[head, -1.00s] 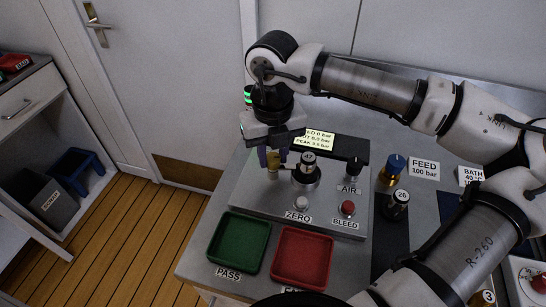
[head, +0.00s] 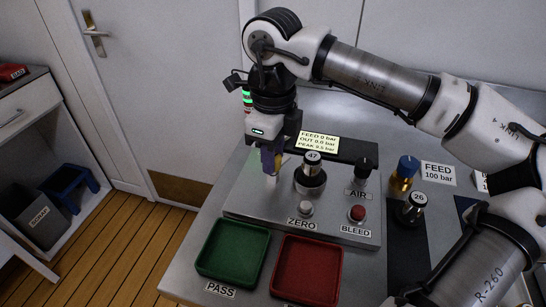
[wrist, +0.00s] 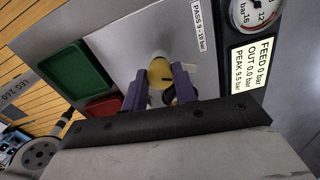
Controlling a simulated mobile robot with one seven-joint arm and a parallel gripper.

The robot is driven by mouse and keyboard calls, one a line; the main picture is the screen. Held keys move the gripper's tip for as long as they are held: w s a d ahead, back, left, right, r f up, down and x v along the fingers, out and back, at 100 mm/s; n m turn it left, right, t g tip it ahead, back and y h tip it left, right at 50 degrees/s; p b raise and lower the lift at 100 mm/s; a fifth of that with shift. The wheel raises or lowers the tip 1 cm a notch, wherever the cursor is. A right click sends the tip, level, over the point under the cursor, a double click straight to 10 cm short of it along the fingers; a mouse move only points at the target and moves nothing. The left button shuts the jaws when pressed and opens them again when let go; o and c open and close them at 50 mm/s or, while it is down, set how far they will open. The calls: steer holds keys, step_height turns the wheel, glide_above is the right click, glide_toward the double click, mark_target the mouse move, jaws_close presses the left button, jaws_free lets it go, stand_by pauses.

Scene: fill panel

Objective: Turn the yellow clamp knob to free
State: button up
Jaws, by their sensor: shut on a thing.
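The yellow clamp knob (wrist: 161,72) shows in the wrist view between the two purple fingers of my gripper (wrist: 160,88). My gripper is shut on it. In the head view my gripper (head: 270,167) points down at the left part of the grey test panel (head: 245,207), and its fingers hide most of the knob. The display (head: 318,142) reads feed 0 bar, out 0.0 bar, peak 9.5 bar; it also shows in the wrist view (wrist: 254,63). I cannot read a free mark for the knob.
A cylinder marked 47 (head: 312,160) stands in a holder just right of my gripper. The AIR knob (head: 364,168), ZERO button (head: 306,208) and red BLEED button (head: 357,213) are on the panel. Green (head: 233,252) and red (head: 307,270) trays lie in front.

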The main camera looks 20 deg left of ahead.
steer(key=shift+n, duration=0.6)
steer(key=o, duration=1)
steer(key=shift+c, duration=0.2)
steer(key=shift+r, duration=0.1)
step_height(320, 180, up, 14)
steer(key=shift+b, duration=0.35)
